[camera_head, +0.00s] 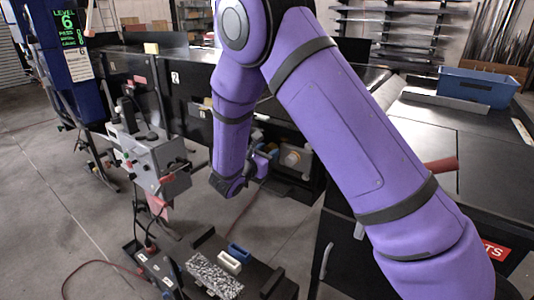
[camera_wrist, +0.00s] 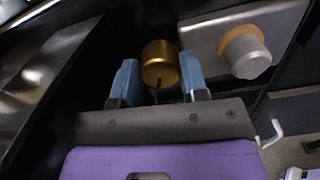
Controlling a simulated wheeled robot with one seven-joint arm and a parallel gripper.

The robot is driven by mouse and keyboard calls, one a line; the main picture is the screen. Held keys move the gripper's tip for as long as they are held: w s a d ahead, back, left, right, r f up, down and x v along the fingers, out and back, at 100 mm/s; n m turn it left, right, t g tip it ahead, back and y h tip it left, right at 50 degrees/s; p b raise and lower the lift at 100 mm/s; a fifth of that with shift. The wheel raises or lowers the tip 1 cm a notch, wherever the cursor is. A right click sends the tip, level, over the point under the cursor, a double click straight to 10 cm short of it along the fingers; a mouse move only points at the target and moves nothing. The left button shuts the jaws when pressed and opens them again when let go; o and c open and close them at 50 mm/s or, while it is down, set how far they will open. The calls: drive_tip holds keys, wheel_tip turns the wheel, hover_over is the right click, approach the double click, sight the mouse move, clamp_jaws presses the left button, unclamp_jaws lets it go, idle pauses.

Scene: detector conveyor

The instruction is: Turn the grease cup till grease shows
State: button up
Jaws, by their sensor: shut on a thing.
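The brass grease cup (camera_wrist: 160,58) is a short round knob in the upper middle of the wrist view. It sits beside a grey metal housing (camera_wrist: 204,32) under the dark machine frame. My gripper (camera_wrist: 160,76) has its two blue fingers on either side of the cup and is shut on it. A dark line marks the lower front of the cup. I can make out no grease on it. In the head view my gripper (camera_head: 262,162) is small and partly behind my purple arm, and the cup cannot be made out there.
A silver knob with an orange ring (camera_wrist: 245,54) stands close right of the cup; it also shows in the head view (camera_head: 293,157). Dark frame walls lie close around. A grey machine (camera_head: 152,158) stands left, and a black tray (camera_head: 262,272) with blocks lies in front.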

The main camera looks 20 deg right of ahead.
drive_tip(key=m, duration=0.5)
drive_tip(key=shift+m, duration=0.3)
idle(0.4)
drive_tip(key=o, duration=0.9)
drive_tip(key=v, duration=1.1)
drive_tip(key=shift+d, duration=0.1)
